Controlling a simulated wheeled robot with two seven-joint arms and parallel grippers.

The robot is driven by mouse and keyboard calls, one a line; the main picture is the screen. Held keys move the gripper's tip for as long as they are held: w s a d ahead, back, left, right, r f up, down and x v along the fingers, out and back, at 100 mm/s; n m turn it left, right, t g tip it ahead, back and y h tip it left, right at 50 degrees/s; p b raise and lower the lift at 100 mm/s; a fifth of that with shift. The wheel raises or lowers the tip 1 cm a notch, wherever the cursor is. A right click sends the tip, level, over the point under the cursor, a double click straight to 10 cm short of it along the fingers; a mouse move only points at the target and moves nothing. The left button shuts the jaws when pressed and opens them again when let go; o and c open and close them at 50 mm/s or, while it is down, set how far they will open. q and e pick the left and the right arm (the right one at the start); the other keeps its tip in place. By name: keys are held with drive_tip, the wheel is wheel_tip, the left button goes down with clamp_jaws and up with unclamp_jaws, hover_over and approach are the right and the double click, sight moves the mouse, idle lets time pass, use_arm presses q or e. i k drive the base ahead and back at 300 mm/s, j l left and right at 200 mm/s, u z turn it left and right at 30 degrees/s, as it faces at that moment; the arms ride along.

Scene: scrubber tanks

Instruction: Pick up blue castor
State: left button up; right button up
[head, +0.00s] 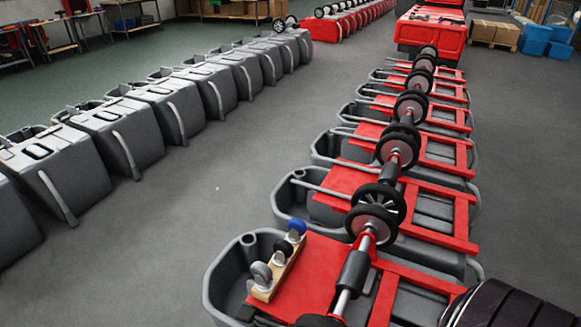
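The blue castor (297,227) stands at the far end of a small wooden block (270,287) on the nearest scrubber tank (214,283). It looks small, with a blue wheel and a pale lower part. Grey castors (262,272) stand on the same block, nearer to me. The block lies along the left edge of a red plate (300,275) on the tank. Neither of my grippers shows in the head view, and nothing is touching the blue castor.
Several grey tanks with red frames and black wheels (376,215) run away from me. A row of grey tanks (110,135) stands at left, with clear grey floor (190,200) between. A dark ribbed shape (510,305) fills the bottom right corner; I cannot tell what it is.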

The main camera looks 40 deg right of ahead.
sight(297, 228)
drive_tip(key=z, duration=1.2)
